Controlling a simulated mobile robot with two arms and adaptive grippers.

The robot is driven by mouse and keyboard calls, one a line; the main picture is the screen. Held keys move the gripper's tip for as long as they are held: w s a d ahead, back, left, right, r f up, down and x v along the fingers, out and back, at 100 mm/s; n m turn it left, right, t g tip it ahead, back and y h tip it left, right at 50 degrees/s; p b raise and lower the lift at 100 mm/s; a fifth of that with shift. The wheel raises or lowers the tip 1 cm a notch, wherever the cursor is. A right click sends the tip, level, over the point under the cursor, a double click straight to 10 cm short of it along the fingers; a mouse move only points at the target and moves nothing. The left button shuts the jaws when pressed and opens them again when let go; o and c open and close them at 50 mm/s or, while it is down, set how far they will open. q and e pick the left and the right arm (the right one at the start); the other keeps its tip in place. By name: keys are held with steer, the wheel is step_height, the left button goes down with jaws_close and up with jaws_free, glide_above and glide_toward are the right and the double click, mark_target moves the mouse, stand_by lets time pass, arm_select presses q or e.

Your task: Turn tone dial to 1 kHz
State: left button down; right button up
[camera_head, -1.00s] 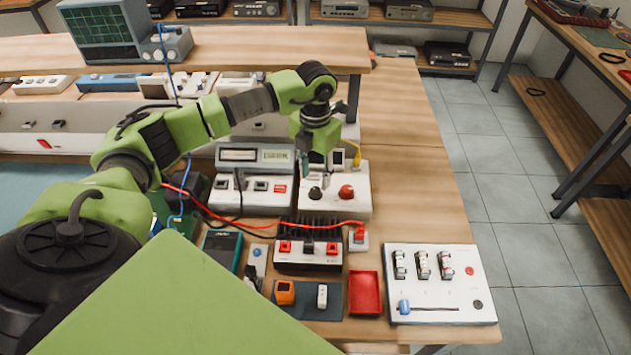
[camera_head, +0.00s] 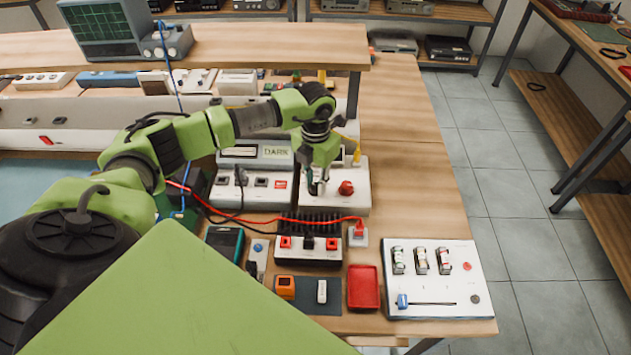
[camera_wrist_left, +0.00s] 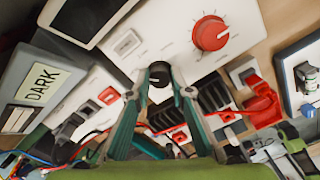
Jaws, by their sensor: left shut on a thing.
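A white box (camera_head: 352,198) with two round knobs stands behind the heat-sink unit. My left gripper (camera_head: 318,188) points down over its left part. In the left wrist view the fingertips (camera_wrist_left: 160,80) are on either side of a small black knob (camera_wrist_left: 159,72) with a pale pointer mark, and are shut on it. In the head view the gripper mostly hides this knob. A larger red knob (camera_head: 346,188) sits to the right, free of the gripper; it also shows in the left wrist view (camera_wrist_left: 210,33). I cannot read any scale label.
A display unit (camera_head: 228,187) reading "DARK" stands left of the box. A red tray (camera_head: 363,287) and white switch panel (camera_head: 436,278) lie nearer the front right. Bench behind right is clear.

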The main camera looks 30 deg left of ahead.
arm_select(q)
steer(key=shift+m+b, duration=0.4)
steer(key=shift+b, duration=0.05)
steer(key=m+b, duration=0.3)
steer(key=shift+w+f, duration=0.1)
steer(key=shift+f, duration=0.05)
steer(key=m+b, duration=0.2)
steer(key=m, duration=0.1)
steer(key=shift+b, duration=0.3)
steer(key=shift+r+m+b, duration=0.2)
steer(key=shift+m+b, duration=0.35)
steer(key=shift+m, duration=0.45)
